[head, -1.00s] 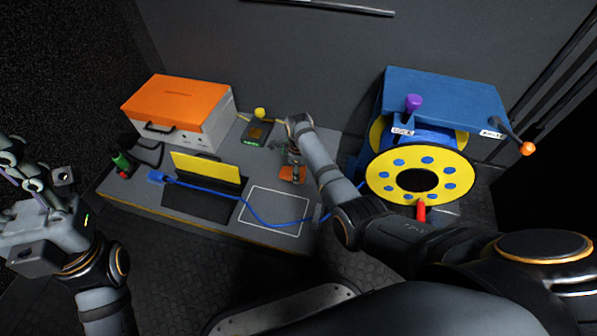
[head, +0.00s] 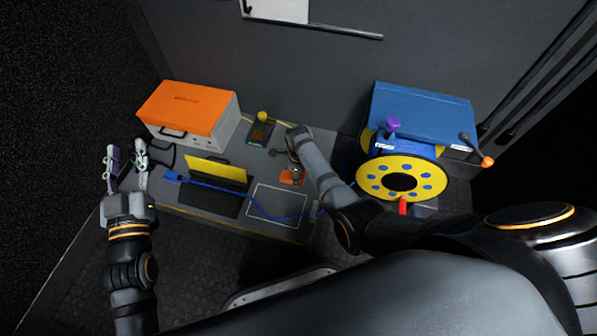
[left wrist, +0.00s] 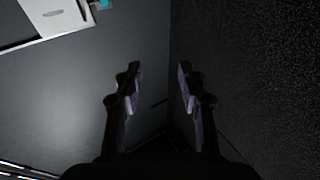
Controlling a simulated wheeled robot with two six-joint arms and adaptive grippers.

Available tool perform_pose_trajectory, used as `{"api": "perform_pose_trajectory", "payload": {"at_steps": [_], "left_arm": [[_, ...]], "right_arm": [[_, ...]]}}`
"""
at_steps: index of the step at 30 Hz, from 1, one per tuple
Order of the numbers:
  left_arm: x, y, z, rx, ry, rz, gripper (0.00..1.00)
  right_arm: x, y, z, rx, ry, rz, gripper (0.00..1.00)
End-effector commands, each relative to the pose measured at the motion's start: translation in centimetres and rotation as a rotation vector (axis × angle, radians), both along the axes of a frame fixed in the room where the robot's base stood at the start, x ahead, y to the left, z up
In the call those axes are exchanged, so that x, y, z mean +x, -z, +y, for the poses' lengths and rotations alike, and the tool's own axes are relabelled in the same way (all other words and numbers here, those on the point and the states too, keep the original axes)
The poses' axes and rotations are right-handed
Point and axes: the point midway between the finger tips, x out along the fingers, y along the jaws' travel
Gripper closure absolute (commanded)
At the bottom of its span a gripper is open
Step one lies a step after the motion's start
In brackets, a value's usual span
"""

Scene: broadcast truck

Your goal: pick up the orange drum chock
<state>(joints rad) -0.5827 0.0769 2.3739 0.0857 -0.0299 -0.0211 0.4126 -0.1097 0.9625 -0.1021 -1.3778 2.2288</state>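The orange drum chock (head: 287,177) appears as a small orange piece on the bench top, just behind the white outlined square. My right gripper (head: 295,172) points down over it and hides part of it. I cannot tell whether its fingers touch the chock or are closed on it. My left gripper (head: 126,150) is open and empty at the bench's left end, well away from the chock. In the left wrist view its two fingers (left wrist: 158,90) stand apart with nothing between them; the chock is not seen there.
A blue-and-yellow cable drum (head: 370,182) under a blue cover (head: 425,115) stands right of my right arm. An orange-topped case (head: 187,108), a yellow panel (head: 216,168) and a blue cable (head: 228,189) are on the bench. The white outlined square (head: 278,188) is clear except for the cable.

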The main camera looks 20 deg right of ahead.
Motion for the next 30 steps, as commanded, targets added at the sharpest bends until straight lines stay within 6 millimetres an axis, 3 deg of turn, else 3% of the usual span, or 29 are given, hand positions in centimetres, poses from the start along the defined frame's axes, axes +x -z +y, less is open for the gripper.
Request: {"api": "perform_pose_trajectory", "payload": {"at_steps": [8, 12, 17, 24, 28, 29, 30], "left_arm": [[-2.1, 11.2, -0.2, -0.009, 0.012, 0.459, 0.60], [-4.8, 16.4, -0.5, -0.014, 0.023, 0.683, 0.60], [-9.2, 21.6, -0.9, -0.021, 0.041, 0.934, 0.60], [-17.6, 24.3, -0.9, 0.009, 0.064, 1.414, 0.60], [-17.9, 20.6, 0.2, 0.055, 0.033, 1.541, 0.60], [-18.1, 20.1, 0.5, 0.063, 0.025, 1.568, 0.60], [-18.2, 21.2, 0.8, 0.065, 0.016, 1.589, 0.60]], "right_arm": [[-0.8, -0.6, 0.2, 0.001, 0.000, 0.001, 0.95], [-1.1, -0.8, 0.3, 0.000, 0.000, 0.000, 0.95], [-1.6, -1.0, 0.4, 0.000, 0.000, 0.000, 0.95], [-3.9, -2.5, 1.1, 0.000, 0.000, 0.001, 0.95], [-5.8, -3.7, 1.7, 0.002, -0.001, 0.002, 0.95], [-6.2, -3.8, 1.8, 0.001, -0.001, 0.003, 0.95], [-6.6, -3.8, 1.9, 0.000, -0.001, 0.002, 0.95]]}}
